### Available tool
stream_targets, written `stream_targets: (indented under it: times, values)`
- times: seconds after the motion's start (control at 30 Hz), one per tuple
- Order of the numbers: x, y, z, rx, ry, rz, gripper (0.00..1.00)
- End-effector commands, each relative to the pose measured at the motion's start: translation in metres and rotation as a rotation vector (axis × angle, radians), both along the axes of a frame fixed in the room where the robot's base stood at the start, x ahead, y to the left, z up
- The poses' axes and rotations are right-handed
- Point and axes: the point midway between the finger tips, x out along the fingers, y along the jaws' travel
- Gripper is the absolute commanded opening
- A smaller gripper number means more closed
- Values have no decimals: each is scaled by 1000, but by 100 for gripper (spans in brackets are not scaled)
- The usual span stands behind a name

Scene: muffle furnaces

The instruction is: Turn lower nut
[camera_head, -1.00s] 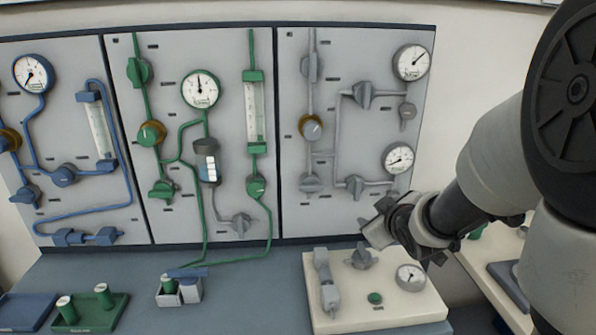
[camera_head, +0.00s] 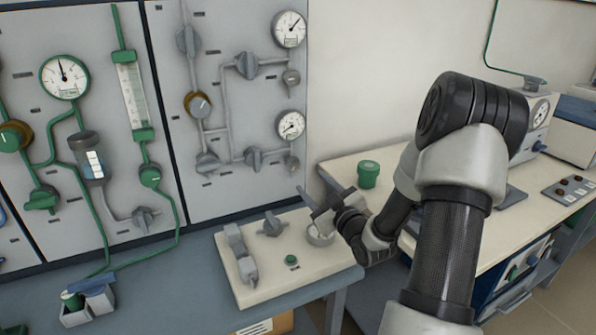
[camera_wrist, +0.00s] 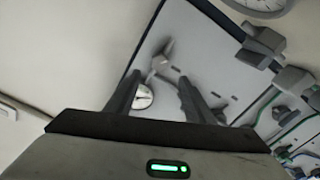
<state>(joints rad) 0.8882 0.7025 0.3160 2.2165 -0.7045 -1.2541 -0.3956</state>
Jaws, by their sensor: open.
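A grey fitting stands at the left of the beige block (camera_head: 300,285) in the head view. Its blocky lower nut (camera_head: 248,272) is at the near end and its upper nut (camera_head: 235,240) at the far end. My gripper (camera_head: 318,202) is above the right part of this block, near its round gauge (camera_head: 320,236), apart from the fitting. In the wrist view my gripper (camera_wrist: 158,88) has its two fingers spread, with nothing held between them. The lower nut cannot be made out in the wrist view.
A grey knob (camera_head: 271,224) and a green button (camera_head: 291,260) are on the block. The panel (camera_head: 225,110) behind carries valves and gauges. A green-lidded jar (camera_head: 368,174) stands on the cream table (camera_head: 345,168) at right. Small containers (camera_head: 88,302) are at lower left.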

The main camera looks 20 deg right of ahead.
Motion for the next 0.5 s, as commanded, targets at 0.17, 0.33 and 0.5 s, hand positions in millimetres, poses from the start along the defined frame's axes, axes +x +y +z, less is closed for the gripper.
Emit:
stream_targets:
  times: [0.17, 0.33, 0.5]
  values:
    - [41, 2, -1, -1, -1, 1, 49]
    - [74, 3, -1, 0, -1, 0, 49]
    - [95, 3, -1, 0, 0, 0, 49]
